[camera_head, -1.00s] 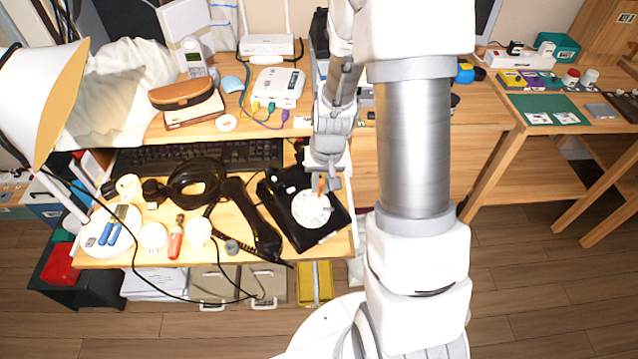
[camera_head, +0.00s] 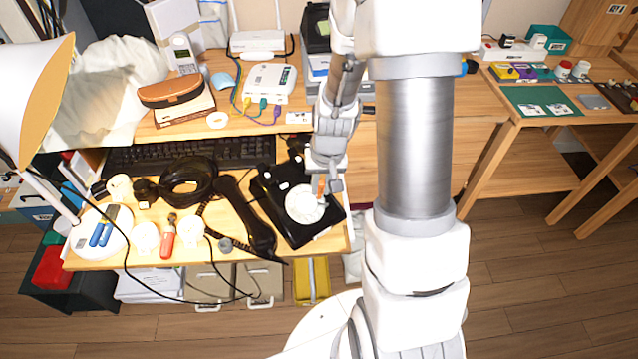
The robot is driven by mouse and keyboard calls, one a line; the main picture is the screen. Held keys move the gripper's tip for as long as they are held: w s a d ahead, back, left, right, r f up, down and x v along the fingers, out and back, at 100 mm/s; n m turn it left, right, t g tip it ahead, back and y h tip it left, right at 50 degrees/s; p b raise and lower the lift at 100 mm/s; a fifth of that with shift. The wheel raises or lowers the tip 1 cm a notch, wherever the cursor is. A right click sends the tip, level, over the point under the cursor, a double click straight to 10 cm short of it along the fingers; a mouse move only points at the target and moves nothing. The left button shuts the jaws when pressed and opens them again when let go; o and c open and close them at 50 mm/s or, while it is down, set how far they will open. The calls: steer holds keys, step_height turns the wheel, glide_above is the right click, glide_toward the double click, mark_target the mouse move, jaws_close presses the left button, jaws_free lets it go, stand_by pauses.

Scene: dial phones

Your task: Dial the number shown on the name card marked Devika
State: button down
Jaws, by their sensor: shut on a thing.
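A black phone (camera_head: 272,200) with a round white dial (camera_head: 303,208) sits at the front right of the desk. Its black handset (camera_head: 246,215) lies off it, to the left. My gripper (camera_head: 326,184) points down over the dial's upper right edge, shut on a small orange stick-like piece (camera_head: 320,185). I cannot tell whether this piece touches the dial. The dial's digits are too small to read. Small white cards (camera_head: 531,110) lie on a green mat (camera_head: 510,92) on the right table. I cannot read the name Devika or any number.
A keyboard (camera_head: 190,153), a black coil (camera_head: 189,182), a red-handled tool (camera_head: 167,240) and a lamp (camera_head: 32,95) stand left of the phone. A white router box (camera_head: 268,83) is on the raised shelf behind. A loose black cable hangs over the desk's front edge.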

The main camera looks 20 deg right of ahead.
steer(key=shift+s+f, duration=0.1)
steer(key=shift+s, duration=0.1)
steer(key=shift+s+f, duration=0.1)
steer(key=shift+s, duration=0.1)
steer(key=shift+s+d+r+p, duration=0.1)
steer(key=shift+s+r+p, duration=0.15)
steer(key=shift+r, duration=0.2)
steer(key=shift+s+r+p, duration=0.15)
steer(key=shift+r+p, duration=0.05)
steer(key=shift+r, duration=0.25)
steer(key=w+a+r+p, duration=0.2)
steer(key=a, duration=0.1)
steer(key=shift+w+a, duration=0.1)
steer(key=shift+w, duration=0.15)
steer(key=shift+w+a+r+p, duration=0.1)
steer(key=shift+w+a+p, duration=0.35)
steer(key=shift+a, duration=0.1)
